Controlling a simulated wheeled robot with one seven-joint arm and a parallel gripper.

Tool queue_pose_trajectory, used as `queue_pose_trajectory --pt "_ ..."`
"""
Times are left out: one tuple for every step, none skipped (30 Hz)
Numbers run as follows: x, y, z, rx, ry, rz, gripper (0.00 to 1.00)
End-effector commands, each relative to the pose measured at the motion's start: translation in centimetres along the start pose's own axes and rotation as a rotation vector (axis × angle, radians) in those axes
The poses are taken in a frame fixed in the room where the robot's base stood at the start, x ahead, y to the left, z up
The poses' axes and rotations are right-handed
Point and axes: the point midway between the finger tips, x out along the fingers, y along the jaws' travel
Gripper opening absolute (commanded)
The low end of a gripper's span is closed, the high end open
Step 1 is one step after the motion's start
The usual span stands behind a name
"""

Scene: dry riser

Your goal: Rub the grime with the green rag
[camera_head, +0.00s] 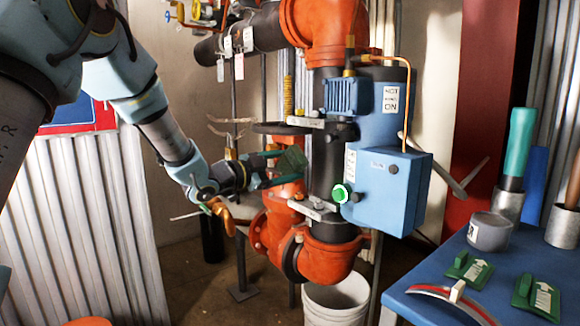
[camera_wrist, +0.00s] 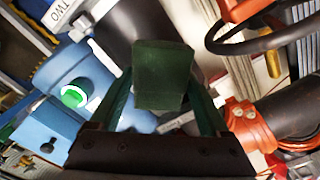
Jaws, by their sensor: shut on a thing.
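The green rag (camera_head: 292,160) is a dark green block held at the end of my gripper (camera_head: 272,168), beside the black vertical pipe (camera_head: 326,165). In the wrist view the rag (camera_wrist: 163,72) sits between the two fingers of my gripper (camera_wrist: 165,100), which is shut on it. Behind the rag in the wrist view is the black pipe (camera_wrist: 115,28). I cannot tell whether the rag touches the pipe. I cannot make out the grime in either view; the rag may hide part of the pipe.
A blue box (camera_head: 390,190) with a green button (camera_head: 341,193) is right of the pipe. Orange pipe fittings (camera_head: 325,258) are below, and a black handwheel (camera_head: 285,128) is close above the rag. A white bucket (camera_head: 338,300) stands below. A blue table (camera_head: 420,302) with tools is at right.

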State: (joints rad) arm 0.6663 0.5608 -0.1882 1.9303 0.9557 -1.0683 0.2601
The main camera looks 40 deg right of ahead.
Motion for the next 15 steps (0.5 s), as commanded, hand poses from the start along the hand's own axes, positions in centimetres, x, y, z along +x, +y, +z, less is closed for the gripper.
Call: queue_pose_trajectory --pt "0.0 0.0 0.0 0.000 0.000 0.000 0.28" --pt "0.0 0.0 0.0 0.000 0.000 0.000 0.28" --pt "0.0 0.0 0.0 0.000 0.000 0.000 0.28" --pt "0.0 0.0 0.0 0.000 0.000 0.000 0.28" --pt "0.0 0.0 0.0 0.000 0.000 -0.001 0.28" --pt "-0.1 0.0 0.0 0.000 0.000 -0.001 0.28" --pt "-0.3 0.0 0.0 0.000 -0.001 -0.001 0.28" --pt "-0.4 -0.1 0.0 0.000 -0.001 -0.001 0.28" --pt "-0.7 -0.1 0.0 0.001 -0.001 -0.001 0.28" --pt "-0.9 -0.1 0.0 0.001 -0.001 -0.002 0.28" --pt "-1.2 -0.1 0.1 0.001 -0.002 -0.002 0.28" --pt "-1.5 -0.1 0.1 0.001 -0.002 -0.002 0.28" --pt "-1.8 -0.1 0.1 0.000 -0.003 -0.002 0.28" --pt "-2.1 -0.1 0.1 0.000 -0.002 -0.002 0.28" --pt "-2.4 -0.1 0.1 0.000 -0.001 -0.002 0.28"
